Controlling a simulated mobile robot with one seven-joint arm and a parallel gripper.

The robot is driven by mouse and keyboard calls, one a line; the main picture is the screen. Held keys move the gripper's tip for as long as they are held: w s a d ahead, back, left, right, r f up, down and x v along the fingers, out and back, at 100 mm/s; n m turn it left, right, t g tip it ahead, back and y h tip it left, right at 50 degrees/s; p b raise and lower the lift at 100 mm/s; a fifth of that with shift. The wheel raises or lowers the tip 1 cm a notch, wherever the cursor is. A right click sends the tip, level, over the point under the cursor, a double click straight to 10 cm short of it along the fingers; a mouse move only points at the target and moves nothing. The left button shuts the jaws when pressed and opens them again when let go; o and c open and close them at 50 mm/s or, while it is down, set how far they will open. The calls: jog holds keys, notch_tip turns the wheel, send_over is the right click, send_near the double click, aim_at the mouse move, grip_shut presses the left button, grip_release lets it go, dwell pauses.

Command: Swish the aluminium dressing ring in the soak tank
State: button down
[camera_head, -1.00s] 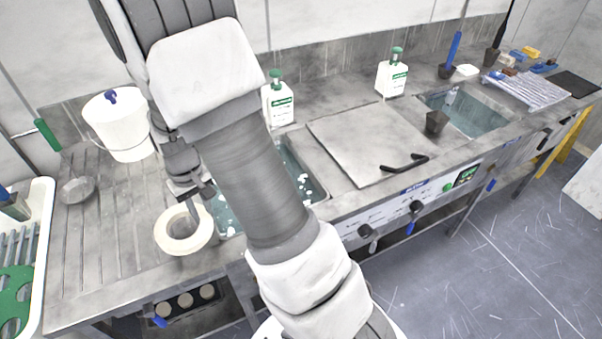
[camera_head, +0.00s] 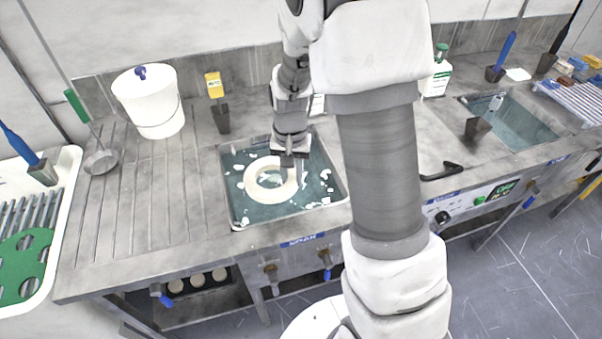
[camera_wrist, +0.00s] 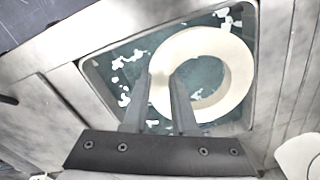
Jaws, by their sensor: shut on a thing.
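The dressing ring (camera_head: 268,197), a pale cream ring with a wide hole, is at the soak tank (camera_head: 236,222), inside its outline. The tank holds teal water with white foam patches. My gripper (camera_head: 293,170) points down and is shut on the ring's wall at its right, far side. In the wrist view the ring (camera_wrist: 238,68) spans the tank's middle, and the two fingers (camera_wrist: 165,80) straddle its wall, one over the hole. I cannot tell how deep the ring sits in the water.
A dark cup (camera_head: 221,120) with a yellow-topped tool is behind the tank. A second basin (camera_head: 530,120) is at right. My arm hides much of the counter's middle.

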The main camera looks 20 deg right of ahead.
jog(key=m, duration=0.3)
jog(key=shift+s+d+r+m+b, duration=0.15)
jog(key=shift+d+r+m+b, duration=0.15)
jog(key=shift+r, duration=0.05)
jog(key=f+m+b, duration=0.1)
jog(key=f+b, duration=0.3)
jog(key=f, duration=0.1)
jog(key=f+m+b, duration=0.2)
jog(key=f+b, duration=0.2)
jog(key=f, duration=0.1)
jog(key=f+m+b, duration=0.1)
jog(key=f+b, duration=0.3)
jog(key=f, duration=0.1)
jog(key=shift+s+d, duration=0.15)
jog(key=shift+s, duration=0.1)
jog(key=shift+r, duration=0.1)
dwell(0.4)
dwell(1.1)
dwell(1.2)
jog(key=shift+p, duration=0.3)
